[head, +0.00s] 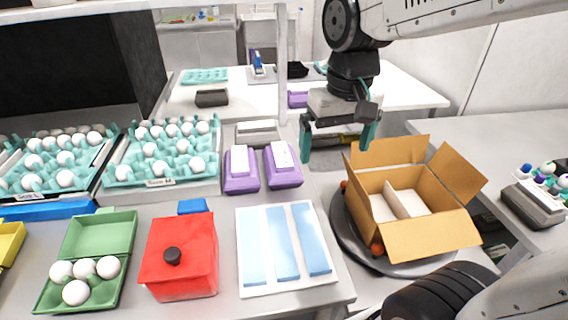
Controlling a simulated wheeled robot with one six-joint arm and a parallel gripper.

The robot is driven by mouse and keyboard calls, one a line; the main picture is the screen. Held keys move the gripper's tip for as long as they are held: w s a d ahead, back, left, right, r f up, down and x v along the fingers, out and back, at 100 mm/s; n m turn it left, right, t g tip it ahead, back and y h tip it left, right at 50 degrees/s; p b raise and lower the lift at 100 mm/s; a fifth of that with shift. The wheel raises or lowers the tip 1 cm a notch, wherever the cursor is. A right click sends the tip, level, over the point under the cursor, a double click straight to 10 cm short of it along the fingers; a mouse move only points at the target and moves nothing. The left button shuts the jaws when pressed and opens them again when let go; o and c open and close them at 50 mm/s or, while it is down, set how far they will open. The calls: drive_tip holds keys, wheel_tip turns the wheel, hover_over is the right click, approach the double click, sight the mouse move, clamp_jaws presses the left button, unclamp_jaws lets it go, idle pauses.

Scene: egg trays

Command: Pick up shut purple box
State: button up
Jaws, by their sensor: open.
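Two purple boxes stand side by side at the middle of the near table, the left one (241,185) and the right one (284,180). Each looks shut, with a white block or label on top. Another small purple thing (298,99) lies on the far table, partly hidden behind a post; I cannot tell if it is a shut box. My gripper (339,145) is open and empty, its teal fingers pointing down. In the picture it is to the right of the right purple box, above and behind the cardboard box.
A cardboard box (430,240) with open flaps sits on a dark round stand at right. A red box (180,255), an open green egg carton (98,236) and a white tray with blue strips (240,245) stand in front. Teal egg trays (158,160) fill the left.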

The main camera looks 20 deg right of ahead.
drive_tip(key=w+f, duration=0.5)
drive_tip(key=w, duration=0.7)
drive_tip(key=m, duration=0.1)
approach(282, 153)
drive_tip(key=s+f, duration=0.2)
drive_tip(key=f, duration=0.1)
drive_tip(key=shift+s+a+g, duration=0.1)
drive_tip(key=shift+s+g, duration=0.05)
drive_tip(key=shift+g, duration=0.25)
drive_tip(key=shift+w+a+f+m, duration=0.15)
drive_tip(key=shift+w+f+m, duration=0.15)
drive_tip(key=shift+w+f, duration=0.6)
drive_tip(key=f, duration=0.5)
drive_tip(key=w+f, duration=0.1)
drive_tip(key=f, duration=0.1)
drive_tip(key=shift+w+d+f, duration=0.1)
drive_tip(key=shift+d+f, duration=0.05)
drive_tip(key=shift+d, duration=0.05)
drive_tip(key=shift+f, duration=0.35)
drive_tip(key=c, duration=0.6)
